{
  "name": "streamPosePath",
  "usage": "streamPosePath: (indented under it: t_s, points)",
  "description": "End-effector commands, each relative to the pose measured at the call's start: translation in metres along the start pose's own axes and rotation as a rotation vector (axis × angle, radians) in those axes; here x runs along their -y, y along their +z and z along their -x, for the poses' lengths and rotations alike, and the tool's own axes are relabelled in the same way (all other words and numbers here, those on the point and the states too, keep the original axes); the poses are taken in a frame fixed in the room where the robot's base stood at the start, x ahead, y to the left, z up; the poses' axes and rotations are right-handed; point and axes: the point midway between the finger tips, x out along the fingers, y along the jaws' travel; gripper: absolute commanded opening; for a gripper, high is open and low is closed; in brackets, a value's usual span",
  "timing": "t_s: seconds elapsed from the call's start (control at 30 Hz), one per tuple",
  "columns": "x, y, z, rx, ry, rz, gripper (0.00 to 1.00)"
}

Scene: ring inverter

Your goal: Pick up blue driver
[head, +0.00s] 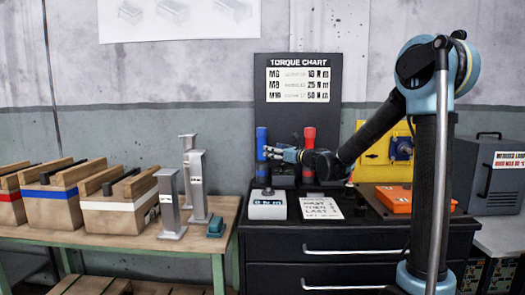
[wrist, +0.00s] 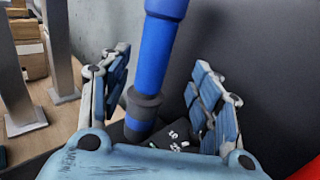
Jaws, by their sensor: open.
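The blue driver (head: 262,140) stands upright in front of the black torque chart board. My gripper (head: 273,152) is at the driver's height, with its fingers at the driver. In the wrist view the blue driver (wrist: 160,45) with its dark grey collar stands between the two fingers of my gripper (wrist: 163,88). The fingers are open, one on each side, and a gap shows on the right. The driver's lower end is partly hidden behind my gripper in the head view.
A red driver (head: 309,145) stands just right of the blue one. A white-topped box (head: 267,205) and a printed card (head: 321,208) lie on the black cabinet (head: 340,245). Grey metal posts (head: 198,185) stand on the wooden bench at left. An orange case (head: 395,198) is at right.

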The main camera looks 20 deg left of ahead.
Motion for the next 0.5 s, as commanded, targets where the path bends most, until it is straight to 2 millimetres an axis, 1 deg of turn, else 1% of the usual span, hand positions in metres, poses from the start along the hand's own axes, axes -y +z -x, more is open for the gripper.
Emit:
streamPosePath:
  t_s: [0.03,0.1,0.2,0.37,0.5]
  points:
    - [0.000,0.000,-0.008,0.000,0.001,0.000,0.58]
    - [0.000,0.000,-0.015,0.000,0.001,0.000,0.58]
    - [0.000,0.000,-0.022,0.000,0.001,0.000,0.58]
    - [-0.001,-0.001,-0.027,0.000,0.001,0.001,0.58]
    - [-0.004,-0.003,-0.039,0.000,0.001,0.001,0.58]
